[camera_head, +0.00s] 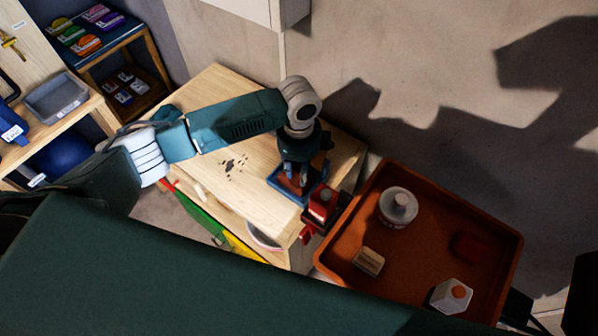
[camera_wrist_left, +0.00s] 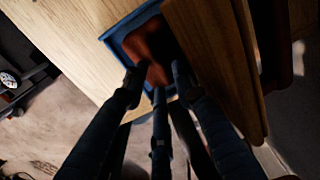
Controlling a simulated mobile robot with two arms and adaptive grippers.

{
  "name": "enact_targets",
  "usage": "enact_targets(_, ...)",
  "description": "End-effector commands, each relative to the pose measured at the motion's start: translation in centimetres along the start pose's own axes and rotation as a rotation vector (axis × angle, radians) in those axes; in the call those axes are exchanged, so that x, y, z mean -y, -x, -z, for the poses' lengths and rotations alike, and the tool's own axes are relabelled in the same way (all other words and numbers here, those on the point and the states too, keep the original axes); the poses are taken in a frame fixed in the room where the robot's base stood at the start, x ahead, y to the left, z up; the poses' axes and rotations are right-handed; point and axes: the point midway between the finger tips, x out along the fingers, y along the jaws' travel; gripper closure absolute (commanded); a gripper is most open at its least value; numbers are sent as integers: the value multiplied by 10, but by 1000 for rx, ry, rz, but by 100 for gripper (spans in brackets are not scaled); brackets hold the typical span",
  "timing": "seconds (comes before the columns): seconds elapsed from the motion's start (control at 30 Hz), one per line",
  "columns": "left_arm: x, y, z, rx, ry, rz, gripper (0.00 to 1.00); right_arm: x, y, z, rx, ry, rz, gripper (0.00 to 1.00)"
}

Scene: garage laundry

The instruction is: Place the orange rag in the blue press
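The blue press (camera_head: 312,193) shows as a blue rectangular frame near the right front edge of the wooden table. My left gripper (camera_head: 298,178) points down over it and covers part of it. In the left wrist view the blue frame (camera_wrist_left: 118,45) has the orange rag (camera_wrist_left: 150,45) inside it, dark orange and crumpled. My left gripper's fingers (camera_wrist_left: 157,82) are spread apart at the near side of the rag, with a gap between the tips. The fingers hide the near part of the frame. My right gripper is in neither view.
A red vise (camera_head: 322,205) sits at the table corner, close to the gripper. Dark bits (camera_head: 235,165) lie on the wooden table (camera_head: 215,95).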

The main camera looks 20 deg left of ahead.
Motion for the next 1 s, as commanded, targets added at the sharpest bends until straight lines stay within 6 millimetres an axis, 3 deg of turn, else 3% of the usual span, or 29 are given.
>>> enact_targets(0.5, 2, 99, 0, 0, -1, 5, 73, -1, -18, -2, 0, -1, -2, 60)
enact_targets(0.7, 1, 114, 0, -1, 0, 2, 73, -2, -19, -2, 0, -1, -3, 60)
enact_targets(1.0, 0, 115, 0, -1, 0, 1, 73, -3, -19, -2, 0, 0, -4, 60)
